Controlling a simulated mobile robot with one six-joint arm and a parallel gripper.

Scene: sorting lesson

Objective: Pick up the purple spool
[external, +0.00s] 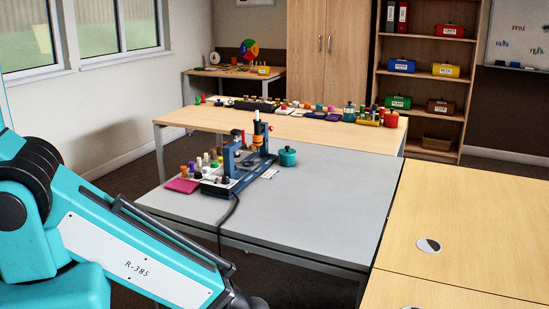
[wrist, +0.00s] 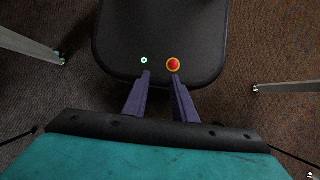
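A small purple piece (external: 192,166), likely the purple spool, stands among several small coloured pieces on the left part of the grey table. It is too small for its shape to be certain. My gripper (wrist: 160,77) shows in the wrist view with its two dark fingers apart and nothing between them. It points at a black rounded surface with a red button, far from the grey table's pieces. In the external view my teal arm reaches down to the bottom edge, and the gripper is not visible there.
The grey table (external: 318,208) has much bare room at its front and right. A blue device (external: 238,166) with a cable stands right of the pieces, beside a teal pot (external: 287,157). A magenta flat item (external: 183,186) lies at left. Wooden tables adjoin behind and right.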

